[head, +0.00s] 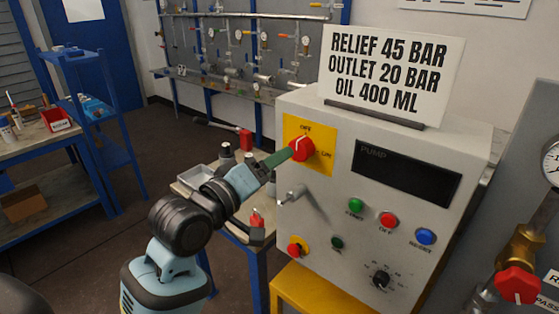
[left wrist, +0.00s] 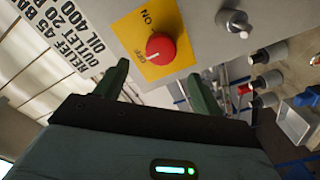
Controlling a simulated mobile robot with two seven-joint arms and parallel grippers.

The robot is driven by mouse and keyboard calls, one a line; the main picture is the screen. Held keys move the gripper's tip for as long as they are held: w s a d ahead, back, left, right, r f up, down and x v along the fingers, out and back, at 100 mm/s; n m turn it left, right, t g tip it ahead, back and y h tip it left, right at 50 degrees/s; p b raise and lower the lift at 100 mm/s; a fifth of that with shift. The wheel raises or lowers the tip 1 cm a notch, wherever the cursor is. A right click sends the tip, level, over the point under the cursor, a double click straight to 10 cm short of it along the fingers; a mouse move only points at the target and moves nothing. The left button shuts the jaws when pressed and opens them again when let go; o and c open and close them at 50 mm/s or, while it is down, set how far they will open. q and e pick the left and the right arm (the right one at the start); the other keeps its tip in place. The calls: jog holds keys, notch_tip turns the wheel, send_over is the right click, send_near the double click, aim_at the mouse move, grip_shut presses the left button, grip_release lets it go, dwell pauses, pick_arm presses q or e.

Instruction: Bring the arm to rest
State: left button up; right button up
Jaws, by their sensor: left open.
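My left arm comes in from the lower left in the head view. My left gripper (head: 286,156) is open and empty, with a green finger close to the red rotary switch (head: 302,148) on the control panel (head: 330,220). In the left wrist view, the two green fingers of the gripper (left wrist: 160,72) stand apart, with the red switch (left wrist: 160,46) beyond and between their tips. The switch sits on a yellow plate, its white mark towards OFF. I cannot tell whether a finger touches it. My right gripper does not show.
A small table (head: 245,232) with bottles stands behind my arm. A blue shelf (head: 95,120) and workbench (head: 45,150) are left. Dark floor between is open.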

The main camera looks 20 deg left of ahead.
pick_arm(q)
jog(key=shift+s, duration=0.15)
dwell(0.3)
jog(key=s+a+f+m+g+y, duration=0.15)
jog(key=s+f+g, duration=0.35)
jog(key=f, duration=0.8)
jog(key=s+a+f+m+g+y, duration=0.1)
jog(key=s+f+m+g+y, duration=0.15)
jog(key=s+f, duration=0.75)
jog(key=s+a+f+m+g+y, duration=0.15)
jog(key=s+f+g, duration=0.25)
jog(key=s+f, duration=0.4)
jog(key=s+a+f+m+g+y, duration=0.1)
jog(key=s+f+m+g, duration=0.25)
jog(key=s+f, duration=0.45)
jog(key=w+d+f+t+h, duration=0.2)
jog(key=w+d+f+t, duration=0.1)
jog(key=f+t, duration=0.4)
jog(key=shift+w+f+n+t, duration=0.2)
jog(key=shift+w+n+t, duration=0.1)
jog(key=shift+w, duration=0.5)
